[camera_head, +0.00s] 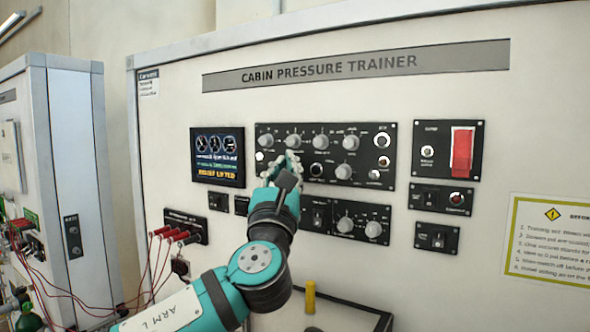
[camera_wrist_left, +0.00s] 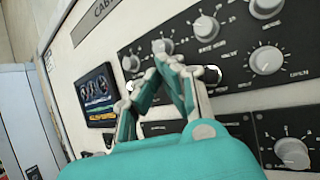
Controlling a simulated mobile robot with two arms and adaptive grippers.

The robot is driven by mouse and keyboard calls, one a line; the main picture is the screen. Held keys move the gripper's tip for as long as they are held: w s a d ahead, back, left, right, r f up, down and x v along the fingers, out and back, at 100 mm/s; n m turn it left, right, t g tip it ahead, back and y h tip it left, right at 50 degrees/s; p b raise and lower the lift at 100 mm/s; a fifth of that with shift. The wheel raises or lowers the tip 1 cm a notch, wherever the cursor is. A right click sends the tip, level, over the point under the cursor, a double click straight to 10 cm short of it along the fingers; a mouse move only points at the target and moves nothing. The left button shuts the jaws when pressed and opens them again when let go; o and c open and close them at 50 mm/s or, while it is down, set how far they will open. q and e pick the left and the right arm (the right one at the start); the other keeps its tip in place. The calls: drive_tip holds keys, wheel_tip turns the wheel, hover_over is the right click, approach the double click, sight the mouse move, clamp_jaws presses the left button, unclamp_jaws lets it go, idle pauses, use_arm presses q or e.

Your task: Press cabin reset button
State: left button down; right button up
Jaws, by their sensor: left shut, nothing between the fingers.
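The main black control panel (camera_head: 380,172) on the white Cabin Pressure Trainer board carries several grey knobs and small round buttons. Its labels are too small to read, so I cannot tell which button is the cabin reset. A dark round button (camera_head: 317,170) is right of my left gripper. My left gripper (camera_head: 284,162) is shut and empty in front of the panel's lower left part. In the left wrist view its fingertips (camera_wrist_left: 168,63) meet below a knob (camera_wrist_left: 163,46). Contact cannot be told.
A gauge screen (camera_head: 217,157) is left of the panel. A red guarded switch (camera_head: 462,149) is at right. Smaller switch panels (camera_head: 361,222) sit below. Red cables (camera_head: 160,255) hang at left, and a yellow peg (camera_head: 310,297) stands on a dark-edged tray (camera_head: 350,306) below.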

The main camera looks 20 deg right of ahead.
use_arm(q)
drive_tip(key=shift+w+d, duration=0.1)
drive_tip(key=shift+d, duration=0.05)
idle(0.4)
drive_tip(key=shift+w+d, duration=0.2)
idle(0.4)
drive_tip(key=shift+w+d, duration=0.1)
drive_tip(key=shift+d, duration=0.1)
drive_tip(key=shift+w+d, duration=0.15)
idle(0.9)
idle(0.4)
drive_tip(key=shift+s+a, duration=0.45)
drive_tip(key=shift+a, duration=0.15)
